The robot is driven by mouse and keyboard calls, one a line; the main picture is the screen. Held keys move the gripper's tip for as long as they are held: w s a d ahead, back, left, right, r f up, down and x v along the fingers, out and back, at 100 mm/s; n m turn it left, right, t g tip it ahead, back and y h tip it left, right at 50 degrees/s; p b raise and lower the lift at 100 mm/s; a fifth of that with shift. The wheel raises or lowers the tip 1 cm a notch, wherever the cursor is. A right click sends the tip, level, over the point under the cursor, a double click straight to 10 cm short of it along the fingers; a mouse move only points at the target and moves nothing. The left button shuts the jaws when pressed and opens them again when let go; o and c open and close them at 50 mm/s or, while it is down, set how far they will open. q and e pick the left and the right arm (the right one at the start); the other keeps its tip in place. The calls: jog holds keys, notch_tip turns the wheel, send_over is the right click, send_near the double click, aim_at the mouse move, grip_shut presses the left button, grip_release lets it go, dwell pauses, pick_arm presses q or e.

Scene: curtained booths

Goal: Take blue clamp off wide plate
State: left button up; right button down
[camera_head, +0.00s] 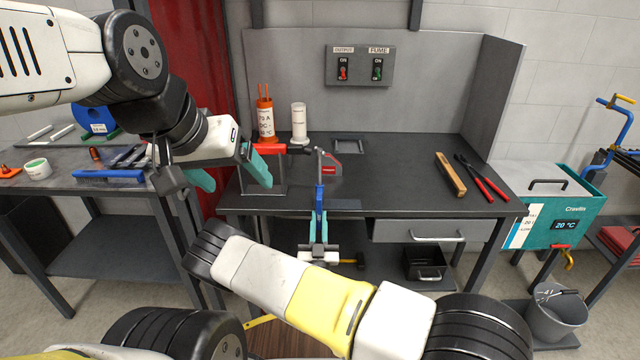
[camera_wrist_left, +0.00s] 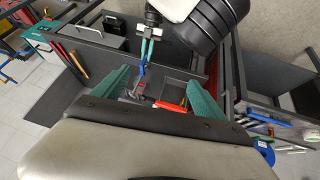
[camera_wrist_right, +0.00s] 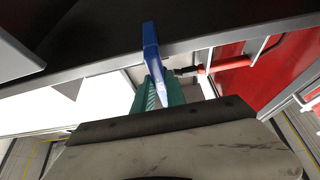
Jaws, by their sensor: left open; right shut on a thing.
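The blue clamp has a blue handle (camera_head: 319,197) at the front edge of the dark workbench. A grey bar rises from it beside a red block (camera_head: 329,169). My right gripper (camera_head: 318,221) is below the bench edge, shut on the blue handle, which also shows in the right wrist view (camera_wrist_right: 151,42). My left gripper (camera_head: 231,179) is open and empty, left of the clamp near the bench's left front corner.
An orange canister (camera_head: 265,122) and a white cylinder (camera_head: 299,122) stand at the back left of the bench. Red pliers (camera_head: 482,178) and a wooden-handled brush (camera_head: 451,175) lie at right. The bench's middle right is clear. A drawer (camera_head: 432,231) is below.

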pick_arm(q)
jog(key=c, duration=0.3)
jog(key=shift+w+r, duration=0.2)
jog(key=shift+w, duration=0.1)
jog(key=c, duration=0.4)
jog(key=w+r, duration=0.1)
jog(key=w, duration=0.1)
jog(key=w+r+n+g, duration=0.1)
jog(key=w, duration=0.2)
jog(key=w+d+r+n, duration=0.1)
jog(key=w+r, duration=0.1)
jog(key=shift+w, duration=0.25)
jog(key=shift+c, duration=0.8)
jog(key=n+g+y, duration=0.2)
jog(key=n+g, duration=0.3)
jog(key=n, duration=0.5)
send_over(320, 149)
notch_tip(320, 149, down, 7)
jog(key=shift+w+a+f, duration=0.1)
jog(key=shift+w+f, duration=0.05)
jog(key=shift+m, duration=0.3)
jog(key=shift+f, duration=4.25)
